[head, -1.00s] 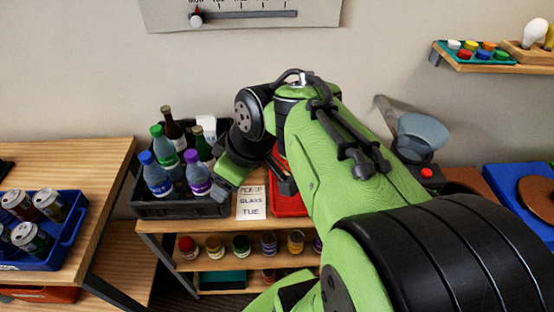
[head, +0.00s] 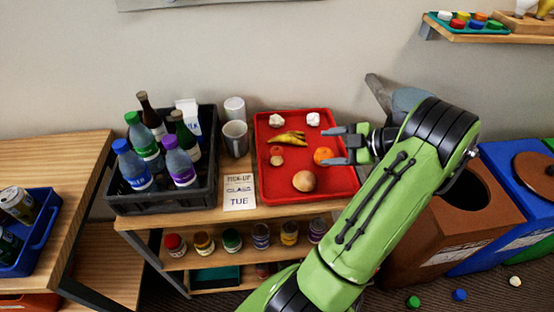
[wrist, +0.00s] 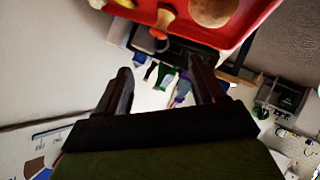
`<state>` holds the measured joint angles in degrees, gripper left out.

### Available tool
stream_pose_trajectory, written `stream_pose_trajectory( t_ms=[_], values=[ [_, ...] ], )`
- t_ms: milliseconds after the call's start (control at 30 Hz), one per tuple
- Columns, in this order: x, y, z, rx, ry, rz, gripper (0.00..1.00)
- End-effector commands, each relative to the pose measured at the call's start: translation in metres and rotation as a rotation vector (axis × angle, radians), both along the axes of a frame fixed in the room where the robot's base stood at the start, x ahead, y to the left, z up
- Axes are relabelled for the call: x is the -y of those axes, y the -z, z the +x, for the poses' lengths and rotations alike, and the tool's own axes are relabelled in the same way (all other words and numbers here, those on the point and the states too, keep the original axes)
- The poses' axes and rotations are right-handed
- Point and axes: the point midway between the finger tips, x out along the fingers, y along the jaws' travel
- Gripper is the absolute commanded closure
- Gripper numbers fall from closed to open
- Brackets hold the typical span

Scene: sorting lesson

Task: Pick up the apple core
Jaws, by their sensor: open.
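The apple core (head: 276,156), narrow with reddish and tan ends, lies on the red tray (head: 268,192) left of the middle, below a banana (head: 290,138). It also shows at the top of the wrist view (wrist: 166,18), beyond the fingertips. My gripper (head: 338,146) is open and empty at the tray's right side, fingers pointing left. An orange (head: 323,156) lies just left of its fingertips, between them and the core. In the wrist view the fingers (wrist: 160,68) are apart with nothing between them.
A round brown item (head: 304,181) and two crumpled white pieces (head: 276,120) share the tray. Left of it stand a sign (head: 239,192), two cups (head: 235,138) and a black crate (head: 165,203) of bottles. Bins (head: 447,225) stand at right; small jars sit on the shelf below.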

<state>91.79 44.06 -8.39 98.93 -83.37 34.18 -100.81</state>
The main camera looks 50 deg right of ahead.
Motion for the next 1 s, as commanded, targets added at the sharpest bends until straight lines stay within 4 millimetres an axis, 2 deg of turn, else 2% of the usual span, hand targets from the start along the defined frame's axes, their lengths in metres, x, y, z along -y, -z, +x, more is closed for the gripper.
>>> stream_pose_trajectory(
  t_ms=[300, 533, 700, 800, 1000],
  values=[
    [-0.025, 0.040, 0.065, -0.003, -0.007, 0.004, 0.31],
    [-0.033, 0.054, 0.091, -0.004, -0.006, 0.002, 0.31],
    [-0.042, 0.070, 0.118, -0.005, -0.006, 0.004, 0.31],
    [-0.044, 0.073, 0.125, -0.005, -0.004, 0.003, 0.31],
    [-0.044, 0.073, 0.126, -0.004, -0.002, 0.003, 0.31]
  ],
)
